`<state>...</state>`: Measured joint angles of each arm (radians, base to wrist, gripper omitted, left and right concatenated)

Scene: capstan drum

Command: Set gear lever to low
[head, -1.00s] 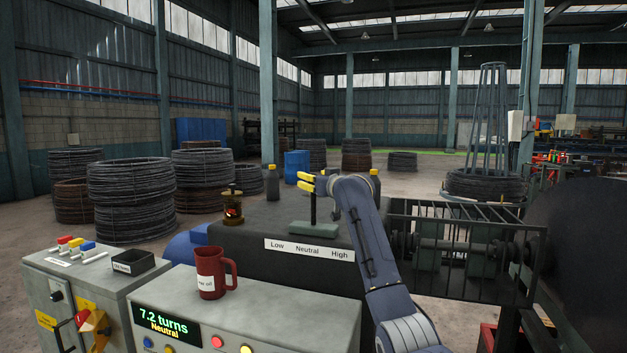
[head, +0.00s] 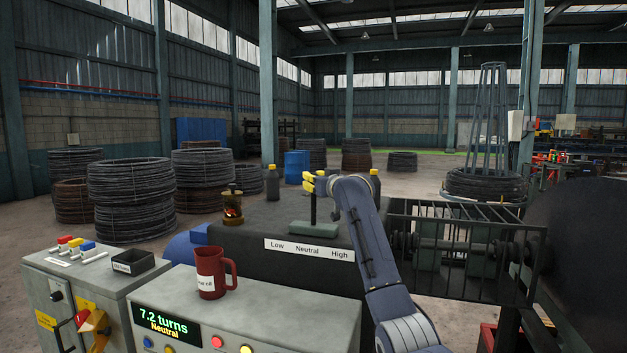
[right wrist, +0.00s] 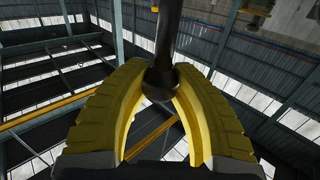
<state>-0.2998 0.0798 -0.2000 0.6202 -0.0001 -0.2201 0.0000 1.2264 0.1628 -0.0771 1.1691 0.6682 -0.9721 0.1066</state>
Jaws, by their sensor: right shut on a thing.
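The label strip (head: 307,250) on the housing reads Low, Neutral, High; the lever stands above the Neutral part. My right gripper (head: 309,182) has its yellow fingertips at the lever's top. In the right wrist view, the yellow fingers (right wrist: 160,85) are shut around the lever's dark knob (right wrist: 159,82), and its shaft (right wrist: 168,35) runs beyond them. The display (head: 166,322) reads 7.2 turns, Neutral. My left gripper is not in view.
A brass lamp-like item (head: 232,205) and dark bottles (head: 272,184) stand on the housing. A red mug (head: 211,274) stands on the console. A barred guard (head: 460,250) is right of my right arm. The housing top left of the lever is mostly clear.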

